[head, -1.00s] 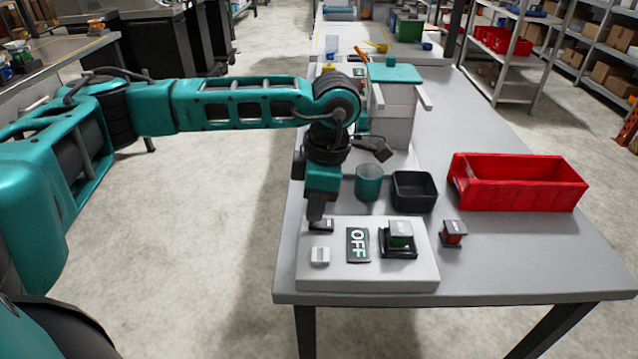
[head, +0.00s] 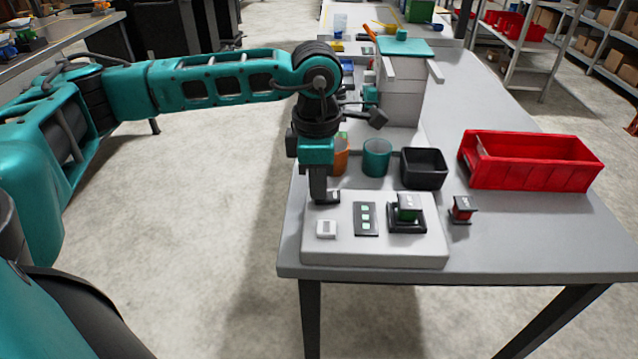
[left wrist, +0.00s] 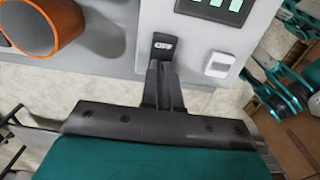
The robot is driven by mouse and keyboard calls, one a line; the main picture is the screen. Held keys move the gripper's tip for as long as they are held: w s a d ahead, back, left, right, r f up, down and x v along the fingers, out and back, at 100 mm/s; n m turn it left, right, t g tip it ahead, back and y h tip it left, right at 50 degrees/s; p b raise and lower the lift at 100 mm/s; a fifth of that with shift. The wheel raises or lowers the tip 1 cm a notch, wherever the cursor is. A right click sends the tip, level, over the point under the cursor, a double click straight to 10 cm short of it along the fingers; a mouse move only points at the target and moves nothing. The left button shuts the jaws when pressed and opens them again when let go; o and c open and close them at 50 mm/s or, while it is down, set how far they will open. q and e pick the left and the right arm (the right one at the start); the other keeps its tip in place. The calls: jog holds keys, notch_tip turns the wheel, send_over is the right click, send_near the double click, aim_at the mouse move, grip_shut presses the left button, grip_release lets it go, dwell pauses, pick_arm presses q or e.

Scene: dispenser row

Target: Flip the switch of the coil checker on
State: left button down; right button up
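The coil checker (head: 375,250) is a pale flat box at the table's near left corner. Its dark display (head: 366,219) shows three green blocks; part of it also shows in the left wrist view (left wrist: 215,8). The small black switch (head: 334,196) sits at the box's far left, partly hidden behind my left gripper (head: 318,200). In the left wrist view, the switch (left wrist: 163,42) has pale lettering, and my left gripper's fingers (left wrist: 161,70) are shut together, empty, with their tips right at its edge. Whether they touch cannot be told. My right gripper is out of view.
A red-and-black part (head: 461,210) lies right of the box. An orange cup (head: 341,158), teal cup (head: 376,158), black bin (head: 423,168) and red crate (head: 530,175) stand behind.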

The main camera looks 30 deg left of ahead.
pick_arm(q)
jog(key=shift+s+d+f, duration=0.15)
jog(key=shift+d+f, duration=0.1)
jog(key=shift+f, duration=0.15)
jog(key=shift+w+d+r, duration=0.1)
jog(key=shift+w+d, duration=0.2)
jog(key=shift+d, duration=0.25)
jog(key=shift+r, duration=0.3)
notch_tip(320, 180, up, 5)
jog(key=p, duration=0.3)
jog(key=shift+w+a, duration=0.1)
jog(key=shift+w, duration=0.05)
notch_tip(320, 180, up, 9)
jog(key=shift+a, duration=0.2)
